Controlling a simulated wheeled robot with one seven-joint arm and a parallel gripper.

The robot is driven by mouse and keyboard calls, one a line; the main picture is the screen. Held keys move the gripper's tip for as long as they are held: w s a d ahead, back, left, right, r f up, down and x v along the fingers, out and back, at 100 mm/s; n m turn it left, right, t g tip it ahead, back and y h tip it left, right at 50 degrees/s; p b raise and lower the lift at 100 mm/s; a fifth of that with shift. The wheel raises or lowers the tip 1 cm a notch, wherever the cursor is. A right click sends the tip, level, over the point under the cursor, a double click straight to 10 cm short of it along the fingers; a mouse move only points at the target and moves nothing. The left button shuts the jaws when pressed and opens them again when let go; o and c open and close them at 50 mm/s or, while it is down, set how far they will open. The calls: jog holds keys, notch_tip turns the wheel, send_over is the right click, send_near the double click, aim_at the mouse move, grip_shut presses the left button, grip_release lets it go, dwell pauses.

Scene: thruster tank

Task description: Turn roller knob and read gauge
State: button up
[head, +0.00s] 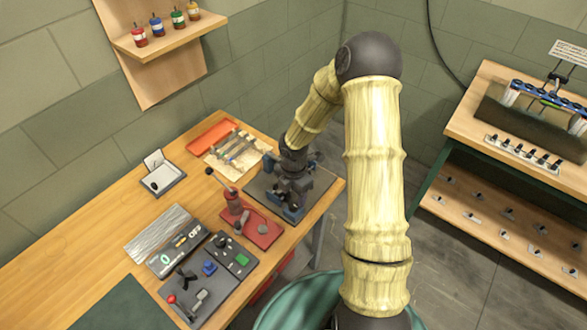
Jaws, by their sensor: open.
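My gripper (290,198) is dark and points down over a dark grey plate (262,193) at the right end of the wooden bench. Dark and blue parts lie around and under it, and the gripper hides much of them. The fingers are hard to make out; they look open, and I see nothing held. I cannot pick out the roller knob for certain; it may be among the parts by the gripper. A box with a lit display (178,248) reading "0" and "OFF" stands left of the gripper. I cannot tell whether this is the gauge.
A grey control panel (205,290) has several knobs and a red-tipped lever. Behind lie an orange tray (208,136) and a tool mat (222,163). A shelved bench (470,120) stands right.

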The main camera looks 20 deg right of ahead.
aim_at(293, 204)
notch_tip(293, 204, up, 13)
jog(key=shift+f, duration=0.15)
dwell(0.5)
jog(key=s+r+m+t, duration=0.1)
jog(key=s+r+m, duration=0.1)
jog(key=s+m, duration=0.5)
jog(key=s+r+m+t, duration=0.1)
jog(key=s+r+m, duration=0.2)
jog(key=s+m, duration=0.4)
jog(key=m, duration=0.9)
jog(key=shift+a+r+m+t+b, duration=0.15)
jog(key=shift+r+m+t+b, duration=0.15)
jog(key=shift+w, duration=0.1)
